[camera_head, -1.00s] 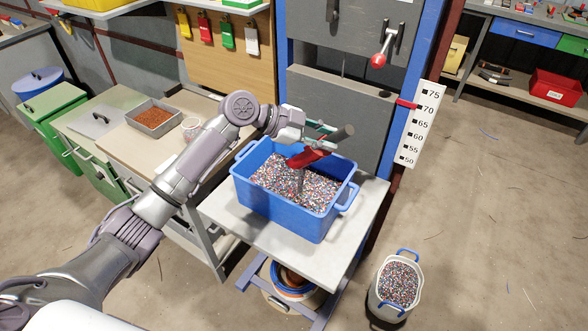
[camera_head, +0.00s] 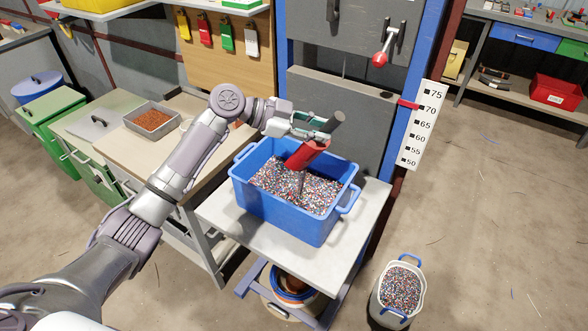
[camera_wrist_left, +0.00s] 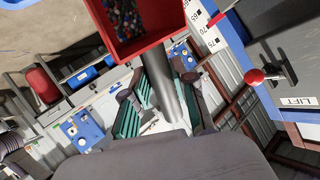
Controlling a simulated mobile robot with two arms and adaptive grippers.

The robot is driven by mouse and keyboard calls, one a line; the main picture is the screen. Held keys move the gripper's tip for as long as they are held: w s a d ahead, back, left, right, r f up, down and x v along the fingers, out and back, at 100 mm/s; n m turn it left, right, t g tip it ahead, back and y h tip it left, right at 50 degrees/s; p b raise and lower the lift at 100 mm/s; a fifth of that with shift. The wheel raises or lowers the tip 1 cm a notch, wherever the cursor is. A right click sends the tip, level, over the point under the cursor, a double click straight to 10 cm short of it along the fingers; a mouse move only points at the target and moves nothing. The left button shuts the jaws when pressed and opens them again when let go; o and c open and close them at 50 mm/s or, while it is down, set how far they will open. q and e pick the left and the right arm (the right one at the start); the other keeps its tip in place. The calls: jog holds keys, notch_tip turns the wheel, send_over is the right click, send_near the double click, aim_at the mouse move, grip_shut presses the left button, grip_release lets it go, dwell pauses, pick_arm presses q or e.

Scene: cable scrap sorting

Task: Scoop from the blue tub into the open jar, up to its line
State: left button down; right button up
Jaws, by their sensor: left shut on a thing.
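The blue tub (camera_head: 283,219) stands on a pale table and holds a bed of mixed red, white and blue granules. My left gripper (camera_head: 314,130) is above the tub's back part, shut on the grey handle of a red scoop (camera_head: 306,154). The scoop hangs tilted over the granules, with a thin dark streak below it that I cannot identify. In the left wrist view the scoop (camera_wrist_left: 160,42) has granules in it and its handle lies between the fingers (camera_wrist_left: 160,105). A pale jar (camera_head: 187,123) is mostly hidden behind my left arm. My right gripper is out of view.
A grey tray of orange-brown granules (camera_head: 150,118) sits on the left bench. A post with a numbered scale (camera_head: 422,125) and a panel with a red-knobbed lever (camera_head: 380,58) stand behind the tub. A bucket of granules (camera_head: 401,288) is on the floor at right.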

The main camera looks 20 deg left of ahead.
pick_arm(q)
jog(key=shift+w+a+r+n+h+b, duration=0.1)
jog(key=shift+w+a+n+h+b, duration=0.3)
jog(key=shift+a+b, duration=0.65)
jog(key=shift+w+a+r+h+b, duration=0.3)
jog(key=shift+w+a+h+b, duration=0.15)
jog(key=shift+b, duration=0.5)
jog(key=shift+s, duration=0.1)
jog(key=shift+a, duration=0.1)
jog(key=a+b, duration=0.1)
jog(key=w+a+n+h+b, duration=0.1)
jog(key=a+h+b, duration=0.1)
jog(key=b, duration=0.1)
jog(key=shift+w+n, duration=0.3)
jog(key=shift+n, duration=0.1)
